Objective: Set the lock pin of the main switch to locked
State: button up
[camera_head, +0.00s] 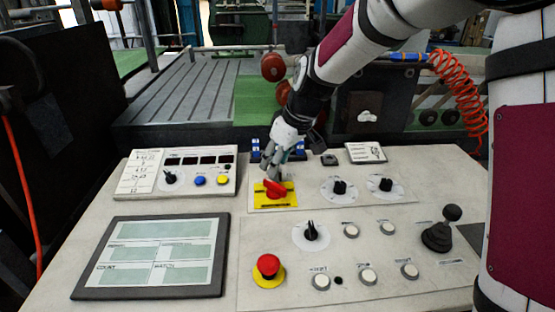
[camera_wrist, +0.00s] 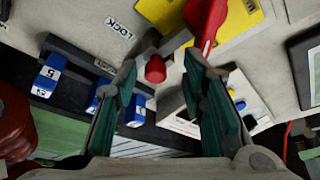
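The main switch is a red rotary handle (camera_head: 274,188) on a yellow plate (camera_head: 290,198) near the panel's back edge. In the wrist view the red handle (camera_wrist: 205,22) is at the top, beside the right finger. A small red round knob (camera_wrist: 155,68), which looks like the lock pin, is near a plate lettered LOCK (camera_wrist: 120,27). My gripper (camera_head: 272,168) hangs just behind the switch. In the wrist view my open gripper (camera_wrist: 161,72) has the red knob between its fingertips, with gaps on both sides. The knob is hidden in the head view.
Blue numbered blocks (camera_wrist: 48,77) sit in a row by the left finger. Black rotary knobs (camera_head: 340,188) are right of the switch. A red emergency button (camera_head: 268,267), a joystick (camera_head: 440,235) and a screen (camera_head: 155,255) are nearer the front.

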jog(key=v, duration=1.2)
jog(key=s+d+m+h+p, duration=0.1)
jog(key=s+d+m, duration=0.2)
jog(key=s, duration=0.7)
jog(key=s+d+r+m+h+p, duration=0.1)
jog(key=s+d+m, duration=0.2)
jog(key=s, duration=0.8)
jog(key=s+d+m+t+h+p, duration=0.1)
jog(key=s+d+m, duration=0.2)
jog(key=s, duration=0.7)
jog(key=d, duration=0.2)
jog(key=shift+s+d+r, duration=0.35)
jog(key=shift+r, duration=0.05)
